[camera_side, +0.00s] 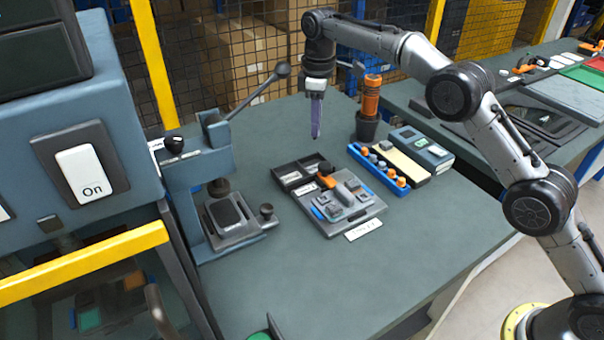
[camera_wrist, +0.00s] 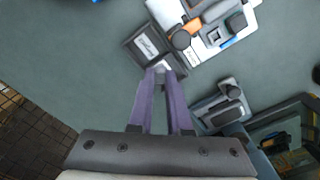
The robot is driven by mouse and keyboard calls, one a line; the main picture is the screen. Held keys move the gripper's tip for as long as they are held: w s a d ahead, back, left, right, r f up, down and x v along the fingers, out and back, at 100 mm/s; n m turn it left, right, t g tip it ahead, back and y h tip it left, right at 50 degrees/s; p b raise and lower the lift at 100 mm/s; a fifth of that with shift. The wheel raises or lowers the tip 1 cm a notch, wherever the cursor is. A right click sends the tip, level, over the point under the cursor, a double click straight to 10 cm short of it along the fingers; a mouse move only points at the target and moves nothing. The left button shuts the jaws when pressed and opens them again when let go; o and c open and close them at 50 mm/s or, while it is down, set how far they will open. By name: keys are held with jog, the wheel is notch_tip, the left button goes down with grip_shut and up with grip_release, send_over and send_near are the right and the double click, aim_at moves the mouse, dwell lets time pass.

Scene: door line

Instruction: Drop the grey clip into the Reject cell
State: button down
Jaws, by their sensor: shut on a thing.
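My gripper (camera_side: 316,134) points down, high above the bench behind the black two-cell bin. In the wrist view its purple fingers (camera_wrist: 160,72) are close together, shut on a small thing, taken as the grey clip. The clip is nearly hidden; a pale grey patch at the fingertips may be it or a cell label behind. The black bin (camera_side: 284,168) has two cells with white labels, too small to read surely, so I cannot tell which is Reject. It also shows in the wrist view (camera_wrist: 131,44), just beyond the fingertips.
A grey tray (camera_side: 368,210) with grey, blue and orange parts adjoins the bin. A lever press (camera_side: 235,215) stands left. A blue tray (camera_side: 378,168), a grey-blue box (camera_side: 420,148) and an orange tool in a black cup (camera_side: 367,128) stand right.

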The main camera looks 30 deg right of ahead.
jog(key=shift+m, duration=0.3)
jog(key=shift+w+d+f, duration=0.45)
jog(key=shift+d+f, duration=0.15)
jog(key=shift+f, duration=1.15)
jog(key=shift+w+d+f, duration=0.4)
jog(key=shift+d+f, duration=0.15)
jog(key=shift+f, duration=1.15)
jog(key=shift+w+d+f, duration=0.45)
jog(key=shift+d+f, duration=0.15)
jog(key=shift+f, duration=1.15)
jog(key=c, duration=0.8)
grip_release()
jog(key=shift+r, duration=3.75)
jog(key=shift+d+r, duration=0.1)
